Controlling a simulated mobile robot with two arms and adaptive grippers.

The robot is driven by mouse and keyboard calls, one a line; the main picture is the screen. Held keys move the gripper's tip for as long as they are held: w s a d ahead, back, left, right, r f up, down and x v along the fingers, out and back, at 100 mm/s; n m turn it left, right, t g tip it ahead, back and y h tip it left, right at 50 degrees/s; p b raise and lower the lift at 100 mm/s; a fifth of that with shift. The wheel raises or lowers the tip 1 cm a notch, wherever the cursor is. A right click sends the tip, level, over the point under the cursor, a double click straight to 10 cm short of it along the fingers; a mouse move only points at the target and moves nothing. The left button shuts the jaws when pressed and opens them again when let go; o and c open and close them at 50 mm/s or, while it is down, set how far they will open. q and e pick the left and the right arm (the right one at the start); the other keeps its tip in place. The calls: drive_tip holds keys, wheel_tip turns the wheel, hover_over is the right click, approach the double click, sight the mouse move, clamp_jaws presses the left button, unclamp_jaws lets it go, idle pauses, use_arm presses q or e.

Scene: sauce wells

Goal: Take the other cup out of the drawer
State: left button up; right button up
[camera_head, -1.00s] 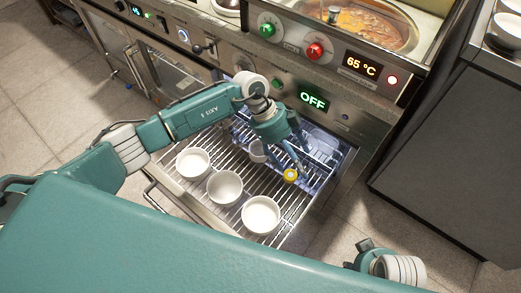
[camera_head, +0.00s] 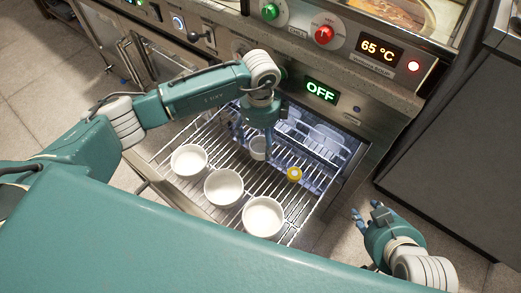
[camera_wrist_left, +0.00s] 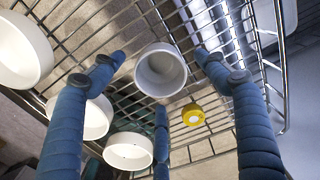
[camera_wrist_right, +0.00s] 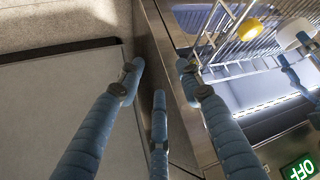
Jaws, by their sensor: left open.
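The small white cup (camera_head: 258,152) stands on the wire rack of the pulled-out drawer (camera_head: 318,197), partly hidden by my left gripper (camera_head: 255,142). In the left wrist view this cup (camera_wrist_left: 161,72) shows between the spread fingers of my left gripper (camera_wrist_left: 160,62). The gripper is open and points down over it; I cannot tell whether the fingers touch it. My right gripper (camera_head: 370,216) is open and empty, to the right of the drawer. In the right wrist view its fingers (camera_wrist_right: 160,68) are spread with nothing between them.
Three wider white bowls (camera_head: 189,160), (camera_head: 223,187), (camera_head: 263,217) stand in a row at the drawer's front. A small yellow round thing (camera_head: 294,174) is on the rack right of the cup. The appliance front (camera_head: 345,115) rises behind. A grey cabinet (camera_head: 450,160) stands at right.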

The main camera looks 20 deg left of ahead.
sight(257, 144)
use_arm(q)
wheel_tip(257, 144, down, 3)
drive_tip(key=shift+r, duration=0.15)
use_arm(e)
drive_tip(key=w+r, duration=0.1)
drive_tip(key=w+a+r+t, duration=0.1)
drive_tip(key=w+r+t, duration=0.1)
drive_tip(key=w, duration=0.1)
drive_tip(key=shift+a+y, duration=0.2)
drive_tip(key=shift+y, duration=0.1)
use_arm(q)
drive_tip(key=c, duration=1.3)
